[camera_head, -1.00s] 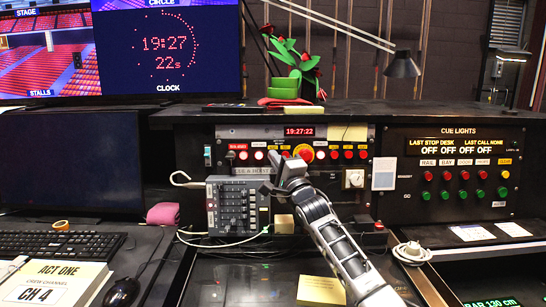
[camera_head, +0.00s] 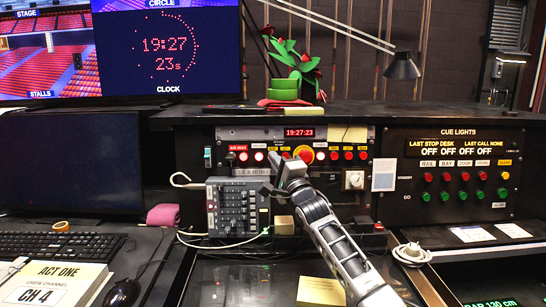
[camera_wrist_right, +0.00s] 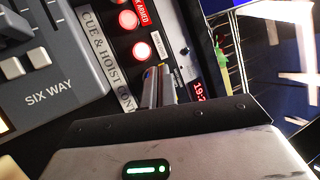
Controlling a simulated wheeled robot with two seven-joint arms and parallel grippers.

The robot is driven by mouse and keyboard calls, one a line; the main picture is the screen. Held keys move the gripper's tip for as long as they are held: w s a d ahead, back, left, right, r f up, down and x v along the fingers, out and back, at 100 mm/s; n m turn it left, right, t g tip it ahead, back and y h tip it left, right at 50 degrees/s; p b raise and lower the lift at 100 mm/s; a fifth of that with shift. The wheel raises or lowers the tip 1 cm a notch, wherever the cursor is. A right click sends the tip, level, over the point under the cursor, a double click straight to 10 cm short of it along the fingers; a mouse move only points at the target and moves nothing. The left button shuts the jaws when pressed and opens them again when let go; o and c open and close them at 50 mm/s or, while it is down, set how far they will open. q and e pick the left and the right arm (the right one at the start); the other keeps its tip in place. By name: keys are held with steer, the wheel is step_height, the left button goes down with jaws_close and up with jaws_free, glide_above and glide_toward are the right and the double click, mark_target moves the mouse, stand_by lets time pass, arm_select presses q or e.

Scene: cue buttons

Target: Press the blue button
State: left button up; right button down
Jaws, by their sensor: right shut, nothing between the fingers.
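My right gripper (camera_head: 276,160) is shut and empty, its fingertips at the row of buttons on the cue and hoist panel (camera_head: 338,162). In the wrist view the shut fingers (camera_wrist_right: 158,78) reach the panel beside the label strip. A small bluish and yellow patch shows at the fingertips there; I cannot tell whether it is the blue button or whether the fingers touch it. No blue button shows clearly in the head view; the gripper covers that part of the row. My left gripper is not in view.
Lit red-white buttons (camera_wrist_right: 141,50) sit beside the fingers. A large red knob with a yellow surround (camera_head: 304,154) is just right of the gripper. The grey six-way slider box (camera_head: 238,206) stands below, and the cue lights panel (camera_head: 452,175) is at right.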

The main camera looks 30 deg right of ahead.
steer(key=shift+s+a+r+p, duration=0.1)
steer(key=shift+s+a+p, duration=0.25)
steer(key=shift+s, duration=0.15)
steer(key=s+p, duration=0.1)
steer(key=s+a+p, duration=0.1)
steer(key=s, duration=0.1)
steer(key=s+a+p, duration=0.1)
steer(key=p, duration=0.1)
steer(key=shift+s+a+r, duration=0.15)
steer(key=shift+a+r, duration=0.1)
steer(key=shift+r, duration=0.1)
stand_by(0.6)
